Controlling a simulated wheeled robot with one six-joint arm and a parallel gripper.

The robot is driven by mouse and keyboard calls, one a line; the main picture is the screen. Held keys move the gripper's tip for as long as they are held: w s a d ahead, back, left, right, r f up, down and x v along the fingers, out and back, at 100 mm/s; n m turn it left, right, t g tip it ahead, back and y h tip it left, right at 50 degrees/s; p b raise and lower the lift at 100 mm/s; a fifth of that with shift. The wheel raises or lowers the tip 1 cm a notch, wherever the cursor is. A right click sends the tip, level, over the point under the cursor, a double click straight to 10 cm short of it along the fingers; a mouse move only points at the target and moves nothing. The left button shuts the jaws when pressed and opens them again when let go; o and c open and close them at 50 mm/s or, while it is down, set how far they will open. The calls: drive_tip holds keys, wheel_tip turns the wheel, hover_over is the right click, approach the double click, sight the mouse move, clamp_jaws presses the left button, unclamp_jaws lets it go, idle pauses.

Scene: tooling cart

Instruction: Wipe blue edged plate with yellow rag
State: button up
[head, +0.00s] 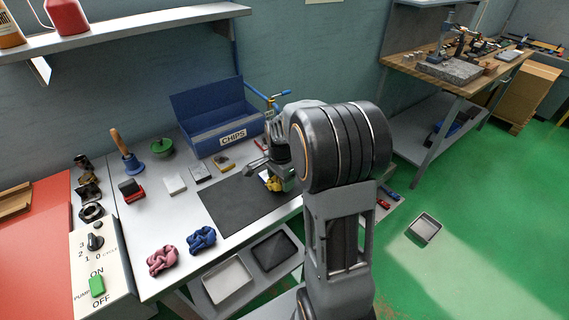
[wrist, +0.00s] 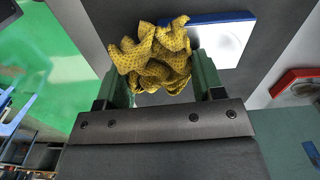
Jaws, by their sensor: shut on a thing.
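My gripper (wrist: 160,78) is shut on the crumpled yellow rag (wrist: 152,52), which bulges out beyond its green fingers. In the head view, my gripper (head: 275,178) is low over the dark mat, with the yellow rag (head: 272,184) at its tip. The blue edged plate (wrist: 228,44), white with a blue rim, lies just beside the rag in the wrist view. The rag overlaps its left edge there; I cannot tell whether they touch. My arm seems to hide this plate in the head view.
A red-edged plate (wrist: 297,84) lies to the right in the wrist view. The dark mat (head: 232,204) is mostly bare. A blue CHIPS bin (head: 212,120) stands behind it. Pink (head: 162,261) and blue (head: 202,239) knotted cloths lie at the front.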

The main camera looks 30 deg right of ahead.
wheel_tip(320, 180, up, 3)
drive_tip(key=shift+s+f+p, duration=0.1)
drive_tip(key=shift+f+p, duration=0.1)
drive_tip(key=shift+p, duration=0.6)
drive_tip(key=shift+r+p, duration=2.15)
drive_tip(key=shift+r, duration=0.55)
